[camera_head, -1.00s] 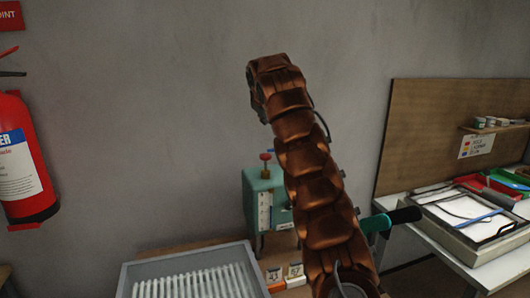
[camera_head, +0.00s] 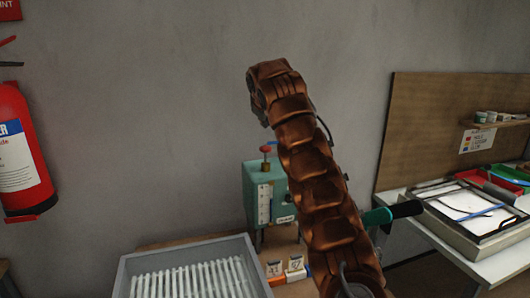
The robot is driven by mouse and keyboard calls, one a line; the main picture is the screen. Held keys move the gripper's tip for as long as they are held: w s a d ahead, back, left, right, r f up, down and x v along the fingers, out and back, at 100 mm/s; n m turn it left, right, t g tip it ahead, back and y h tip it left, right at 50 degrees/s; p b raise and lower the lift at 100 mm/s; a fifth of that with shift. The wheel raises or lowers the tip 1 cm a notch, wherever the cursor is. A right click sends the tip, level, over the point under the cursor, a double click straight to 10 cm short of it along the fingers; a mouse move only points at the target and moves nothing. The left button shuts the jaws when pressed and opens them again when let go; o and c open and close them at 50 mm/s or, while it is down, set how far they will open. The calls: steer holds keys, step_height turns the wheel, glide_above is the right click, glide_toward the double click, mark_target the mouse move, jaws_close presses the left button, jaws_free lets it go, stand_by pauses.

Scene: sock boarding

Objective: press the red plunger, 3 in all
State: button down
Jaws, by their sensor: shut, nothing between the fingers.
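The red plunger (camera_head: 265,149) is a small red knob on a short stem, standing up from the top of a teal box-shaped machine (camera_head: 254,177). The machine has a white scale strip on its front and stands on a bench near the wall. My copper-coloured segmented arm rises just right of the plunger and covers the right part of the machine. The arm bends over at its top, well above the plunger. No gripper fingers show. Nothing is seen touching the plunger.
A grey tray (camera_head: 122,283) of white rods lies front left of the machine. Small numbered cards (camera_head: 296,263) stand before it. A black-ended teal handle (camera_head: 405,209) sticks out right of my arm. A cluttered white table (camera_head: 480,264) stands right. A fire extinguisher (camera_head: 18,150) hangs left.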

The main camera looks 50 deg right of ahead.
mark_target(265, 147)
step_height(265, 147, down, 4)
steer(key=shift+r+b, duration=0.2)
steer(key=shift+b, duration=0.9)
steer(key=shift+f+b, duration=0.7)
steer(key=shift+b, duration=0.25)
